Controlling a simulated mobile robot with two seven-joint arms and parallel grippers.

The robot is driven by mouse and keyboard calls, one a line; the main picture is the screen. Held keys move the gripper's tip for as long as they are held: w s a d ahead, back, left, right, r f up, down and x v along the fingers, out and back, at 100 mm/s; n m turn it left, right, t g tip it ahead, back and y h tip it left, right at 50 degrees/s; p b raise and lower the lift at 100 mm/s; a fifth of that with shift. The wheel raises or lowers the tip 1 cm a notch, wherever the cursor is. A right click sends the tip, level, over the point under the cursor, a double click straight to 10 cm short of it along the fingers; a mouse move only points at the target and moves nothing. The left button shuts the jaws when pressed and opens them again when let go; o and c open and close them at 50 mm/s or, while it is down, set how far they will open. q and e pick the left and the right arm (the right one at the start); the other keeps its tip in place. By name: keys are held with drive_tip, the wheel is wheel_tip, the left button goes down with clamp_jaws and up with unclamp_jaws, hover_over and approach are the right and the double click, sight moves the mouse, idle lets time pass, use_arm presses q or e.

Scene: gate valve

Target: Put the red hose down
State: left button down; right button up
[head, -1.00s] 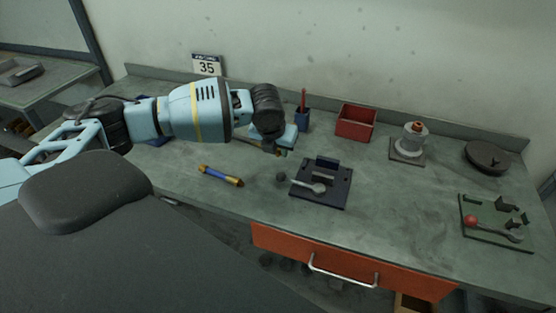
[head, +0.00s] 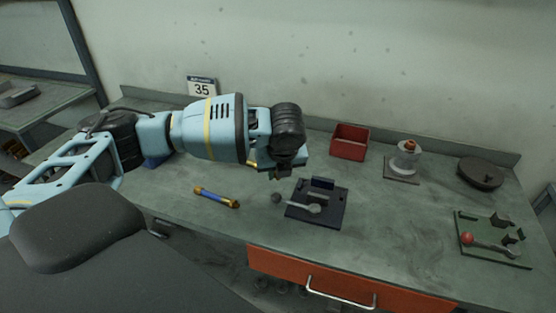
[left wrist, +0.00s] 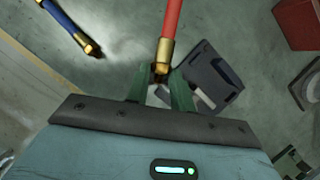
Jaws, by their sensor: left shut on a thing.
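My left gripper (left wrist: 160,83) is shut on the brass end of the red hose (left wrist: 171,28) in the left wrist view. The red hose runs away from the fingers toward the top of that view, and its far end is out of the picture. In the head view my left arm reaches in over the bench (head: 390,235), with its gripper (head: 285,172) low over the middle, and the red hose is hidden behind it. My right gripper is in neither view.
A blue hose with brass ends (head: 216,197) lies on the bench. A dark fixture with a grey lever (head: 317,212) sits close by the gripper. A red bin (head: 350,142), a valve piece (head: 403,160), a dark wheel (head: 481,172) and a green plate (head: 494,240) stand farther right.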

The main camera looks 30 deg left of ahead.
use_arm(q)
drive_tip(key=s+d+n+g+h, duration=0.1)
drive_tip(key=s+d+n+g, duration=0.3)
drive_tip(key=n, duration=0.9)
drive_tip(key=s+d+n+g+h, duration=0.2)
drive_tip(key=s+d+n, duration=0.3)
drive_tip(key=s+n, duration=0.4)
drive_tip(key=n+g, duration=0.1)
drive_tip(key=n, duration=0.4)
drive_tip(key=shift+d+g, duration=0.25)
drive_tip(key=shift+g, duration=0.15)
drive_tip(key=shift+w+d, duration=0.1)
